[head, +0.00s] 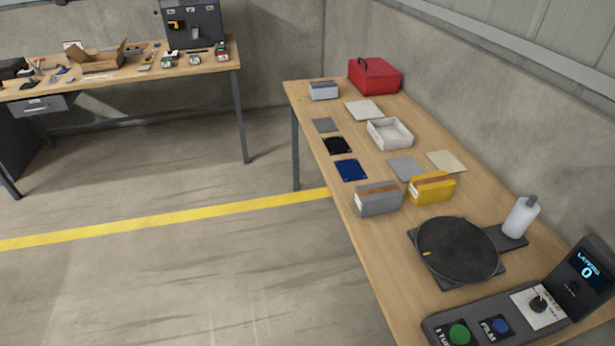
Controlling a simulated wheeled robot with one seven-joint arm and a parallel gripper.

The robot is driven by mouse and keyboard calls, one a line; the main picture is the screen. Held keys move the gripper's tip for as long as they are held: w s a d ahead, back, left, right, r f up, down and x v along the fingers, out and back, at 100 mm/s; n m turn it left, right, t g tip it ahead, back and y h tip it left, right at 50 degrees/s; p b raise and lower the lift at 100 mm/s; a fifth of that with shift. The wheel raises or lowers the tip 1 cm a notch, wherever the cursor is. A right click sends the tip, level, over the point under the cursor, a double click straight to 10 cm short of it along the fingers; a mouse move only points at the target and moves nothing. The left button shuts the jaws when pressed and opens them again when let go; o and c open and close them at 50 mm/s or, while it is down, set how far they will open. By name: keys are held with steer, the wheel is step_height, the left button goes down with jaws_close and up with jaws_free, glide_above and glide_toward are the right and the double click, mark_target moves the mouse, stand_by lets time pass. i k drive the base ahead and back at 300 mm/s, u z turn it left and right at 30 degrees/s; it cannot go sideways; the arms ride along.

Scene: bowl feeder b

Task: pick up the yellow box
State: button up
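The yellow box (432,188) stands on the wooden table (385,280) on the right. It has a brown band along its top. A grey box (379,199) of similar size stands close to its left. The black round turntable (457,250) lies in front of the yellow box, nearer to me. My gripper is not in the head view.
Flat squares, including a blue one (350,170), a white tray (390,133), a red case (375,76) and a small blue-white box (323,91) are farther back. A white bottle (521,217) and a control panel (510,312) stand at right. Open floor (200,270) lies left.

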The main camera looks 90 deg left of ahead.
mark_target(429, 188)
steer(key=u, duration=3.65)
steer(key=i, duration=2.15)
